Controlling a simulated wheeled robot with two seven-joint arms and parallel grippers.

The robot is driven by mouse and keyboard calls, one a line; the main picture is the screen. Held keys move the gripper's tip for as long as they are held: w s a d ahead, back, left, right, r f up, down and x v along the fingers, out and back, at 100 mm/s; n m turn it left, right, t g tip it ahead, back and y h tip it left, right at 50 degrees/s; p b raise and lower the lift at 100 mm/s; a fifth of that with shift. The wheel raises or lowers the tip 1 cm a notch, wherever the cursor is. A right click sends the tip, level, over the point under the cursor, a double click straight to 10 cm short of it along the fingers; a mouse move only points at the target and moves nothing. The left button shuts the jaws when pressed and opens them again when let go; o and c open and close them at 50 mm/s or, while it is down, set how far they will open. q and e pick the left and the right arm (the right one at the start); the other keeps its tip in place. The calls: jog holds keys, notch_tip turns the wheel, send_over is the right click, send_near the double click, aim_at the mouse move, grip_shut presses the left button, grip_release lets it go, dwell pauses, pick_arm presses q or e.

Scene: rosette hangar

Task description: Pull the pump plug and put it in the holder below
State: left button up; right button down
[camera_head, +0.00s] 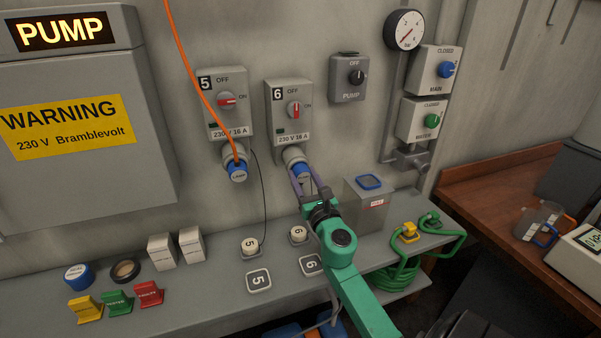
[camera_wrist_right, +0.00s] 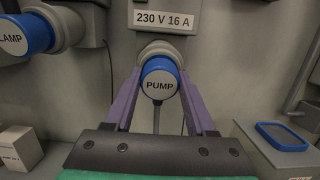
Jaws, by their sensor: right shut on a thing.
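The blue pump plug (camera_head: 303,171), labelled PUMP, sits in the socket (camera_head: 293,155) under switch box 6 (camera_head: 289,110). It also shows in the right wrist view (camera_wrist_right: 160,84), seated against the grey socket collar (camera_wrist_right: 159,50). My right gripper (camera_head: 304,178) is shut on the plug, with one purple finger on each side. The red knob (camera_head: 294,110) of box 6 stands vertical, toward OFF. On the shelf below, a small white-topped piece marked 6 (camera_head: 298,233) stands behind a plate marked 6 (camera_head: 311,265). I cannot tell which part is the holder. My left gripper is out of view.
The LAMP plug (camera_head: 237,172), with an orange cable, sits under box 5 (camera_head: 225,105), its knob horizontal. A grey box with a blue-rimmed top (camera_head: 369,182) stands right of my gripper.

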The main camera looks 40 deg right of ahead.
aim_at(304, 178)
jog(key=shift+v, duration=0.95)
jog(key=shift+b+v, duration=0.6)
jog(key=shift+v, duration=1.15)
jog(key=shift+s+a, duration=0.1)
jog(key=shift+s, duration=0.2)
